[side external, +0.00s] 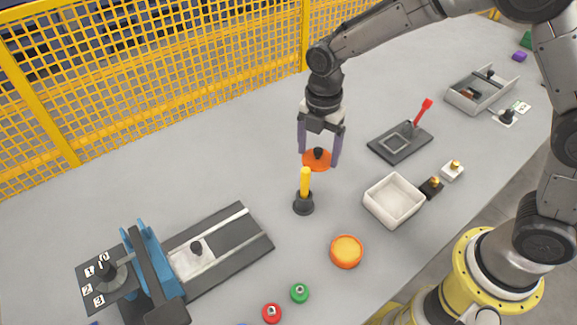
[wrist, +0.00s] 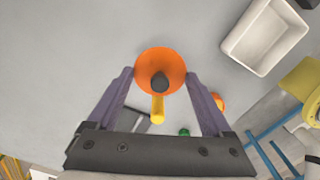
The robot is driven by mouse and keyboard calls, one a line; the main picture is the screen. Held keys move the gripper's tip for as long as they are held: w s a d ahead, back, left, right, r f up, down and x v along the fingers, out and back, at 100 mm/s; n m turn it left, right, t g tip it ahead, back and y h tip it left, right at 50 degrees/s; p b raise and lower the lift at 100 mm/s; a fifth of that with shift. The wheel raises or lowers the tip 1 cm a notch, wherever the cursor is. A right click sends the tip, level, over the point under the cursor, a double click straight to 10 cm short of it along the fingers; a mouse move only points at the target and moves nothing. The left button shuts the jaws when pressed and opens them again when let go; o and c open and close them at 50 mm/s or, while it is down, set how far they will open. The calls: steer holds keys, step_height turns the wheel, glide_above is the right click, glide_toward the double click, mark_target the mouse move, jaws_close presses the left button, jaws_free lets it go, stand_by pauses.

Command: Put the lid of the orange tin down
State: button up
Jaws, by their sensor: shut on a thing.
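The orange lid (side external: 313,164) with its black knob is between the fingers of my gripper (side external: 318,158), which is shut on it. In the wrist view the lid (wrist: 148,62) shows as an orange disc between the two purple-grey fingertips (wrist: 159,75). How high the lid is over the table is hard to tell. The orange tin (side external: 346,252) stands on the table nearer the side camera, uncovered, its inside yellow-orange. In the wrist view it is partly hidden behind the right finger.
A yellow post (side external: 305,182) in a dark base stands close to the lid. A white bin (side external: 391,203) and a dark plate with a red lever (side external: 422,112) are to the right. A slide fixture (side external: 218,246) lies at lower left. Table left of my gripper is bare.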

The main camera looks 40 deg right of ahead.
glide_above(289, 175)
step_height(289, 175, down, 7)
steer(key=shift+s+r, duration=0.15)
steer(key=shift+r, duration=0.05)
steer(key=shift+f, duration=0.2)
steer(key=shift+w+f, duration=0.2)
steer(key=shift+f, duration=1.45)
steer(key=o, duration=1.1)
steer(key=shift+f, duration=0.15)
step_height(289, 175, up, 12)
steer(key=shift+r, duration=0.2)
